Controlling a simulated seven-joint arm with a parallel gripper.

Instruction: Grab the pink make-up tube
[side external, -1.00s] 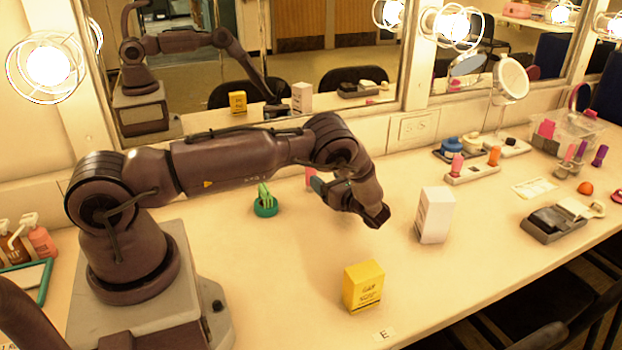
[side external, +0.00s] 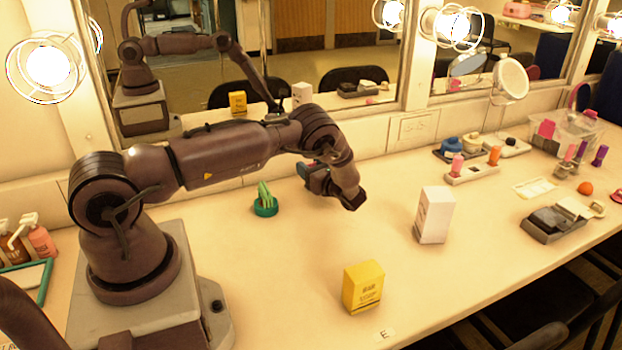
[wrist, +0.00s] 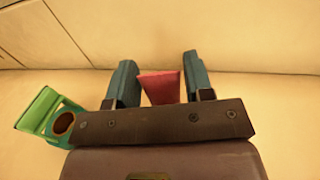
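The pink make-up tube (wrist: 161,86) shows in the wrist view between the two teal fingers of my gripper (wrist: 158,62).
A green holder with green pieces (side external: 265,202) stands close to the left of my gripper. A yellow box (side external: 363,287) stands in front and a white box (side external: 434,215) to the right. The mirror (side external: 290,50) lines the back wall.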

